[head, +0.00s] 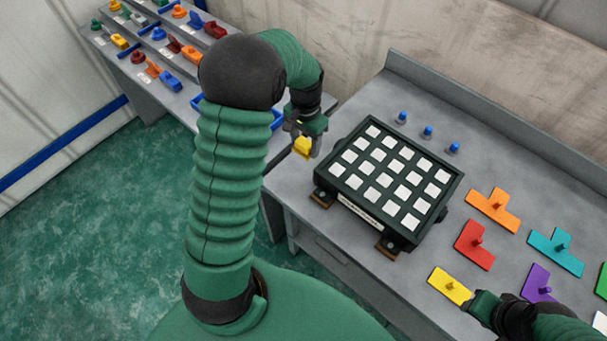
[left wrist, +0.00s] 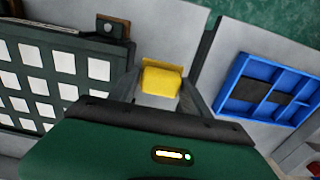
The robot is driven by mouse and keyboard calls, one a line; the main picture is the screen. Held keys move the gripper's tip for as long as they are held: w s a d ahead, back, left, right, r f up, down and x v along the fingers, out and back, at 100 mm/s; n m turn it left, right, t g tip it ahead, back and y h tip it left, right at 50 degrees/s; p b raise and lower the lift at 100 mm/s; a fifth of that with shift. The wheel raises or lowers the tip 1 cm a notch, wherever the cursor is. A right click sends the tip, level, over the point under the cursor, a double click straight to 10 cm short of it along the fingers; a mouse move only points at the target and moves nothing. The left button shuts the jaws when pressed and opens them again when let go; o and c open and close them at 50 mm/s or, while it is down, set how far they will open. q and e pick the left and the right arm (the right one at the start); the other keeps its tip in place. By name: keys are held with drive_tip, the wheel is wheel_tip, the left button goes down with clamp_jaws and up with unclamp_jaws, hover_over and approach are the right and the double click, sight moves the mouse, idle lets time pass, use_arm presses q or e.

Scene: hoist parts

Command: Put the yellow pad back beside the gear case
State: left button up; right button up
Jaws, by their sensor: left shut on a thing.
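My left gripper (head: 304,138) is shut on a small yellow block, the yellow pad (head: 302,148). It holds the pad near the left corner of a dark case with rows of white squares (head: 341,156). I cannot tell for sure whether this is the gear case. In the left wrist view the pad (left wrist: 161,82) sits between the fingers, with the dark case (left wrist: 78,78) to its left. I cannot tell whether the pad touches the table. My right gripper (head: 478,304) is at the lower right beside a flat yellow piece; its fingers are not clear.
A blue divided tray (left wrist: 232,100) lies right of the pad in the left wrist view. Several flat coloured pieces with knobs, including the yellow one (head: 447,287), lie right of the case. Blue pegs (head: 427,131) stand behind it. Small parts fill a far bench (head: 150,103).

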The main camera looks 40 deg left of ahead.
sight(303, 168)
use_arm(q)
drive_tip(key=f, duration=1)
drive_tip(key=shift+s+a, duration=0.15)
drive_tip(key=shift+a, duration=0.3)
drive_tip(key=o, duration=1.3)
